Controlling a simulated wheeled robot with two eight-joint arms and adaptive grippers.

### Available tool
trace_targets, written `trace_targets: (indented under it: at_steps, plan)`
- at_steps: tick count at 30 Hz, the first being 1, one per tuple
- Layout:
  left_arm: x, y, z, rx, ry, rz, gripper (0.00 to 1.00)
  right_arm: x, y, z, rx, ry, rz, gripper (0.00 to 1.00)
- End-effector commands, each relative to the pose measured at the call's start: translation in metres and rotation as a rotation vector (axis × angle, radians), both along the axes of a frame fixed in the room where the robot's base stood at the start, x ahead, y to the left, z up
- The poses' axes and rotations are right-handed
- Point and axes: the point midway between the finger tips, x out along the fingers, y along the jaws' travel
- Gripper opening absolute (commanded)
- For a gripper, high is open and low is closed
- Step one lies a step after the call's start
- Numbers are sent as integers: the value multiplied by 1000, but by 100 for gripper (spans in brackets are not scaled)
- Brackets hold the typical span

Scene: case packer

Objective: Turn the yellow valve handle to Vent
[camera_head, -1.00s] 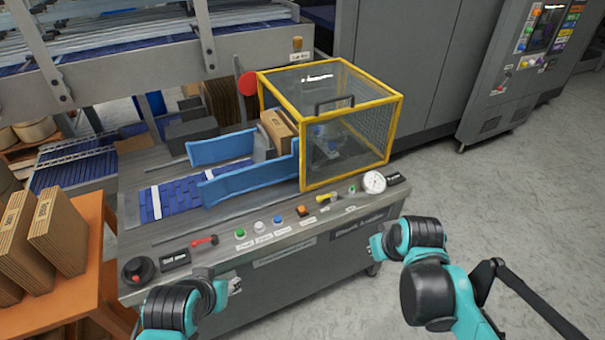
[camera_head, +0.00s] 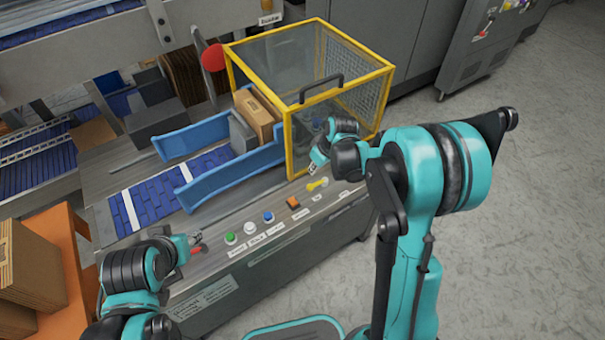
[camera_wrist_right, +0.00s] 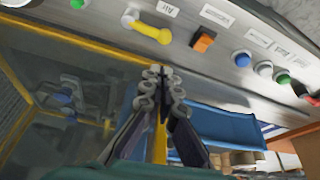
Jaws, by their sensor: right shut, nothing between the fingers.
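The yellow valve handle (camera_head: 318,183) sits on the sloped control panel, in front of the yellow-framed guard. In the right wrist view the yellow handle (camera_wrist_right: 148,29) slants across its mount, beside a label that seems to read "Air". My right gripper (camera_head: 314,169) is just above and behind the handle, apart from it. In the right wrist view its fingers (camera_wrist_right: 160,72) are together with nothing between them. My left gripper (camera_head: 192,243) is at the panel's left part, near a red handle; its finger opening is too small to tell.
Along the panel are an orange switch (camera_head: 293,202), a blue button (camera_head: 267,216), a white button (camera_head: 249,227) and a green button (camera_head: 230,238). The yellow-framed guard (camera_head: 290,108) stands right behind the panel. Blue side rails (camera_head: 232,177) flank the conveyor. A cardboard box (camera_head: 256,112) stands by the guard.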

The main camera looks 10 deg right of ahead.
Motion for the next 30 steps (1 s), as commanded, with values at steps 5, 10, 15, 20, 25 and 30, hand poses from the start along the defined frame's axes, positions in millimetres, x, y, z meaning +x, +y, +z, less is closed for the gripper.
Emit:
trace_targets:
  at_steps: [5,10,15,20,25,30]
  plan:
    - [0,0,0,0,0,0,40,0,0,0,-1,0,-1,0]
    - [0,0,-5,0,0,0,40,3,2,-10,-1,0,-1,0]
    - [0,0,-17,0,0,0,40,12,7,-38,-1,0,0,0]
    - [0,0,-28,0,0,0,40,20,11,-66,-1,0,0,0]
    - [0,0,-35,0,0,0,40,27,15,-86,-1,0,-1,0]
    - [0,0,-37,0,0,0,40,30,16,-94,-1,0,-1,0]
